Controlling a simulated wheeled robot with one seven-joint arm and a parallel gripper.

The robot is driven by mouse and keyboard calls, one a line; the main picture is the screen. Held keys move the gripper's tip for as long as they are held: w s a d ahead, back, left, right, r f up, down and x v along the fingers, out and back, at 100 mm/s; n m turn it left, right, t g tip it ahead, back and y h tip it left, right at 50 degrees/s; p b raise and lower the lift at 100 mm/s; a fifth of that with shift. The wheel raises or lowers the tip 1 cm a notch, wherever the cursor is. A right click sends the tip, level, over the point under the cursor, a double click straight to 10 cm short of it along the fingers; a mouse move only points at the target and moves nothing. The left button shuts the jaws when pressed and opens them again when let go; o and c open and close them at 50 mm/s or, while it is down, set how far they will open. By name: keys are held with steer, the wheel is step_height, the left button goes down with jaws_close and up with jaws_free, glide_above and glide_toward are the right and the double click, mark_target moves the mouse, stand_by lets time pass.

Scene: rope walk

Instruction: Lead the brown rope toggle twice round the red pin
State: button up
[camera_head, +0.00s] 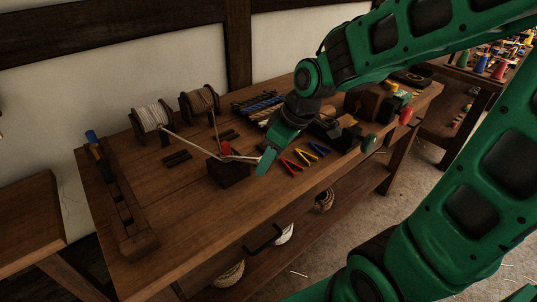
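The red pin (226,148) stands on a dark block (229,173) near the front middle of the workbench. A pale rope (190,143) runs from the left spool to the pin area and on to my gripper (264,165). A second, brownish rope (214,126) runs from the right spool down to the pin. My gripper is just right of the pin, low over the bench, with rope meeting its fingers. I cannot make out the brown toggle. The gap between the fingers is not visible, and I cannot tell how far the rope wraps round the pin.
A pale spool (152,116) and a brown spool (200,101) stand at the back left of the workbench (190,230). Red, yellow and blue pliers (301,157) lie right of my gripper.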

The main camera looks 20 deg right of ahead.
steer(key=shift+f, duration=2.65)
steer(key=o, duration=1.1)
steer(key=shift+r, duration=0.15)
steer(key=v, duration=1)
steer(key=shift+r, duration=0.15)
steer(key=shift+d, duration=0.15)
